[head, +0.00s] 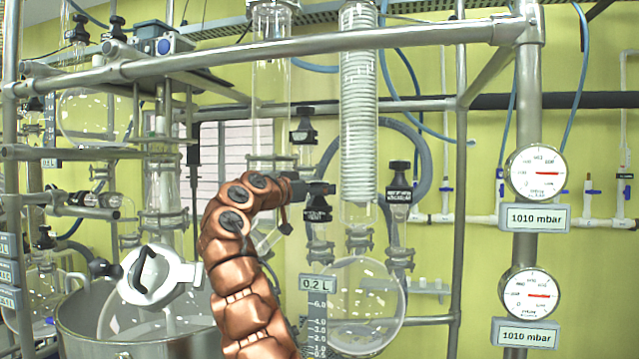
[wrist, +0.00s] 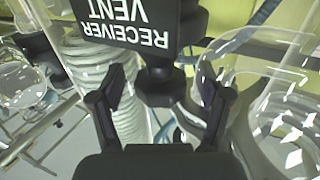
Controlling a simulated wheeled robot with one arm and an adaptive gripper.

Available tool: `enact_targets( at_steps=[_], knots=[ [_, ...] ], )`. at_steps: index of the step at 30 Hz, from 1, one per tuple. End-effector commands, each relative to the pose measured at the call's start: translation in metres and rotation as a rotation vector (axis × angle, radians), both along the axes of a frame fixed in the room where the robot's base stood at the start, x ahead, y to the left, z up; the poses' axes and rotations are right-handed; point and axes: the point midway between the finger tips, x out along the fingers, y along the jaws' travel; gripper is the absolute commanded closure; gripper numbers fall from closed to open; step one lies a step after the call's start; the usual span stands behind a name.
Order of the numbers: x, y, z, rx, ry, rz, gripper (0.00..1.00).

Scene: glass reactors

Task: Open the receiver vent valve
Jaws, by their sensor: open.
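The receiver vent valve has a black handle (wrist: 165,85) with a black plate (wrist: 128,22) reading "RECEIVER VENT", upside down in the wrist view. In the head view, a black valve (head: 318,208) stands on a glass neck above the round receiver flask (head: 368,305), and my gripper is right at its top. My gripper (wrist: 162,100) is open, with one finger on each side of the handle's lower part in the wrist view. I cannot tell whether the fingers touch it. In the head view my gripper (head: 312,188) is small and dark.
Another black valve (head: 398,180) stands close to the right, and one (head: 304,125) is above. A metal rail (head: 300,48) crosses overhead. Two pressure gauges (head: 535,172) hang at the right, each reading 1010 mbar.

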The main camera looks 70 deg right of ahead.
Motion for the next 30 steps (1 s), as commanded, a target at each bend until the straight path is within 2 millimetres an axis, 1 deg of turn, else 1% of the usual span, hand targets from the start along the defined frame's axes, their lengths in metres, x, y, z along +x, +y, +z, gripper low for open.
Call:
enact_targets(
  at_steps=[3,10,27,30],
  knots=[
    [-0.0023,-0.0063,0.0004,0.000,0.000,0.000,0.24],
    [-0.0023,-0.0066,-0.0004,-0.001,0.000,0.001,0.25],
    [-0.0023,-0.0066,-0.0004,-0.001,0.000,0.001,0.84],
    [-0.0023,-0.0065,-0.0005,-0.001,0.000,0.001,0.85]
  ],
)
